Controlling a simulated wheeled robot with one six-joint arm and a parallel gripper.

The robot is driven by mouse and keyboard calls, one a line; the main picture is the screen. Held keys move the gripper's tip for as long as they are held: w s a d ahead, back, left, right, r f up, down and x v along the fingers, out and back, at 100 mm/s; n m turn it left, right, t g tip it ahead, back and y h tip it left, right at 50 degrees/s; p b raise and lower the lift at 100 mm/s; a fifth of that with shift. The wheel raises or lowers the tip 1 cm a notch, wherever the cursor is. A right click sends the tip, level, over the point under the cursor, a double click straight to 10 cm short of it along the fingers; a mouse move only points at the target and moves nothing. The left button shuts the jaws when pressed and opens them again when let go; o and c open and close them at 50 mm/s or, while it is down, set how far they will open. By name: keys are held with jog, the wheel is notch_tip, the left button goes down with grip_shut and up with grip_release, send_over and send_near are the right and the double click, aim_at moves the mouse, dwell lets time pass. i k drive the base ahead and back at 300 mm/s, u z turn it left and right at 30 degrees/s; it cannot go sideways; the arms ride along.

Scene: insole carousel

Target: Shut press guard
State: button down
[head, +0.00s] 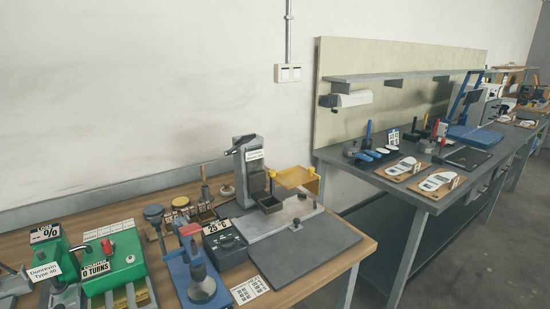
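A grey bench press (254,168) with a white label and a black lever at its top stands near the right end of the wooden bench. A guard with a yellow frame and an amber panel (297,177) sits at the right of the press column. The panel looks roughly level, held out above the base plate, and the press front appears uncovered. A dark square block (271,204) is under the press head. A grey base plate (262,222) lies below. My gripper is not in view.
A second grey bench (430,190) with insoles stands at the right.

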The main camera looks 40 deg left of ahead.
aim_at(290, 178)
jog(key=u, duration=0.8)
jog(key=i, duration=0.7)
jog(key=u, duration=0.7)
